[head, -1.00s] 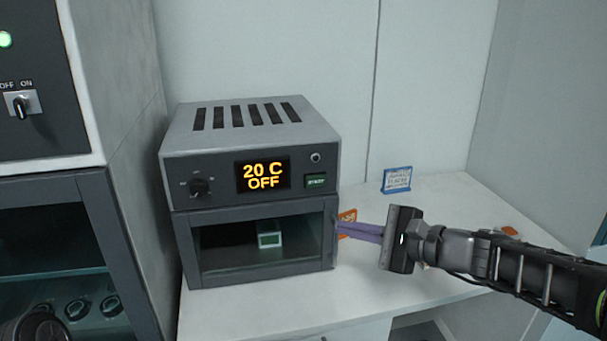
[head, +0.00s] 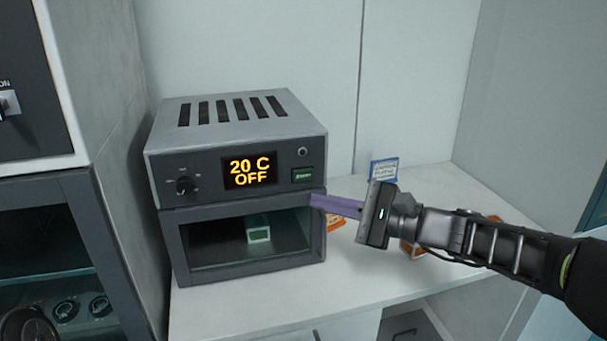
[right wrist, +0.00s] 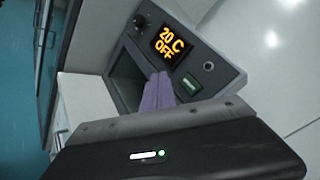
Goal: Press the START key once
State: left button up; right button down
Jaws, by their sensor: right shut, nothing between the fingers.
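The green START key (head: 303,175) is on the right of the grey oven's (head: 235,130) dark front panel, below a small round socket. It also shows in the right wrist view (right wrist: 191,85). The orange display (head: 249,172) reads "20 C OFF". My right gripper (head: 314,201) is shut and empty. Its purple fingers point left at the oven's front right edge, a little below the key and apart from it in the picture. The right wrist view shows the fingers side by side, just left of and below the key. My left gripper is not clearly in view.
A knob (head: 186,186) is at the panel's left. Inside the glass-doored chamber is a small green-and-white block (head: 259,234). A blue-framed card (head: 384,170) stands behind my right gripper. Orange items lie on the white bench (head: 350,285). A larger cabinet (head: 110,90) stands close on the left.

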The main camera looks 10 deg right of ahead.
aim_at(294, 179)
jog(key=w+p, duration=0.1)
jog(key=w, duration=0.5)
jog(key=shift+w+a, duration=0.2)
jog(key=shift+w, duration=0.1)
dwell(1.8)
jog(key=shift+w, duration=0.45)
jog(key=shift+w, duration=0.35)
dwell(0.6)
jog(key=shift+s, duration=0.1)
jog(key=shift+s+b, duration=0.4)
jog(key=shift+s, duration=0.3)
jog(key=shift+s, duration=0.15)
